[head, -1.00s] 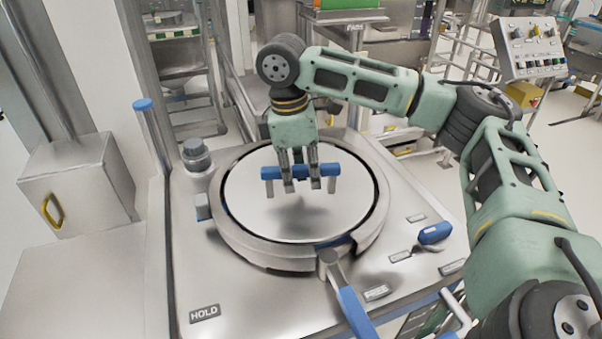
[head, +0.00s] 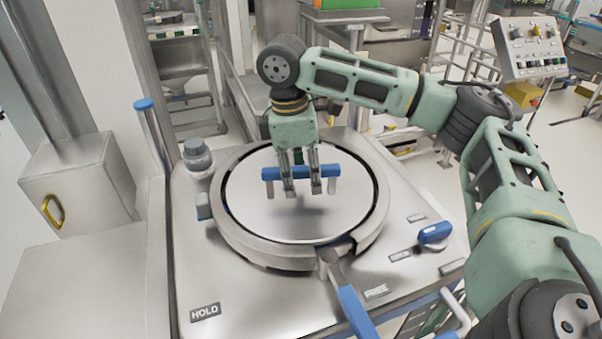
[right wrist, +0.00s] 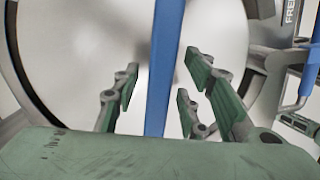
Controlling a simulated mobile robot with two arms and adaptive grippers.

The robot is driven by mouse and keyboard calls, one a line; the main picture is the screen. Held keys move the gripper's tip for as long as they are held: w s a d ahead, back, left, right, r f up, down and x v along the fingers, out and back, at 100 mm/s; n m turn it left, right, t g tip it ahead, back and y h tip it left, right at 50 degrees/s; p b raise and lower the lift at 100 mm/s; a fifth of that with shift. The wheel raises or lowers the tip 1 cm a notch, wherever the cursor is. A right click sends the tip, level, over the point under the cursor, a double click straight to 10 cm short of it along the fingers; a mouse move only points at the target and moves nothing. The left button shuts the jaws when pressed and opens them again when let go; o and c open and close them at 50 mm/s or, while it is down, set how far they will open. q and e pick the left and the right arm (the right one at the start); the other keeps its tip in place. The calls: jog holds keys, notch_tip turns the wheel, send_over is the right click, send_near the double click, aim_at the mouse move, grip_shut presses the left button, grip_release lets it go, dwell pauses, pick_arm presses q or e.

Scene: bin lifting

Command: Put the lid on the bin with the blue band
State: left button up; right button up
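The lid (head: 260,205) is a round, pale metal disc. It lies inside a metal ring on a steel stand, with a blue bar handle (head: 269,174) on short posts across its top. The handle runs up the middle of the right wrist view (right wrist: 163,70), with the lid (right wrist: 90,60) behind it. My right gripper (head: 303,188) points down over the handle. Its fingers (right wrist: 165,100) stand on both sides of the bar, open, with a gap showing on each side. My left gripper is out of view. I cannot make out a bin with a blue band.
The stand has a HOLD label (head: 205,312), a blue lever (head: 356,312) at the front and a blue knob (head: 434,233) on the right. A blue-capped post (head: 155,135) rises at the left. A control box (head: 528,46) is at the upper right.

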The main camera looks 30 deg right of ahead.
jog(key=shift+f, duration=0.1)
notch_tip(320, 180, up, 12)
jog(key=a, duration=0.1)
jog(key=shift+w+a, duration=0.15)
jog(key=shift+w, duration=0.2)
dwell(0.6)
